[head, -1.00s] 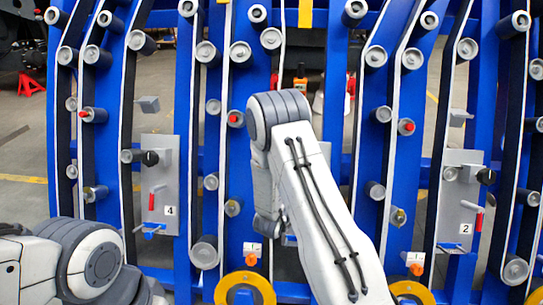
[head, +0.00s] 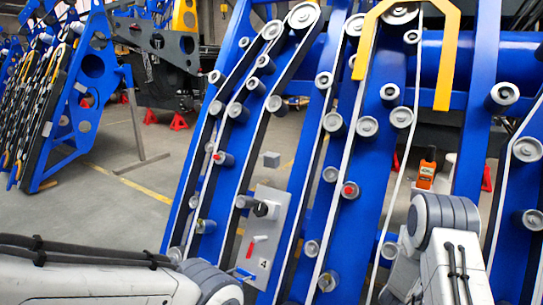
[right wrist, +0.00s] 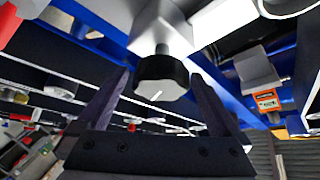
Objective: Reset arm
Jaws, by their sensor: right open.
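My right arm (head: 445,240) stands at the right of the head view, and its gripper is hidden there. In the right wrist view my right gripper (right wrist: 158,76) is open with nothing held. A black knob (right wrist: 161,80) on a grey block appears between its fingertips; I cannot tell how far beyond them it is. My left arm (head: 90,275) crosses the lower left of the head view, and its gripper is out of frame. Grey panel 4 (head: 283,222) carries a black knob (head: 265,209) and a red handle (head: 251,246).
Tilted blue chassis beams (head: 395,140) with rollers and belts fill the middle and right. A yellow bracket (head: 447,60) is at the top. An orange device (head: 427,170) stands behind my right arm. Another blue frame (head: 85,110) stands at left, with open floor (head: 120,205) between.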

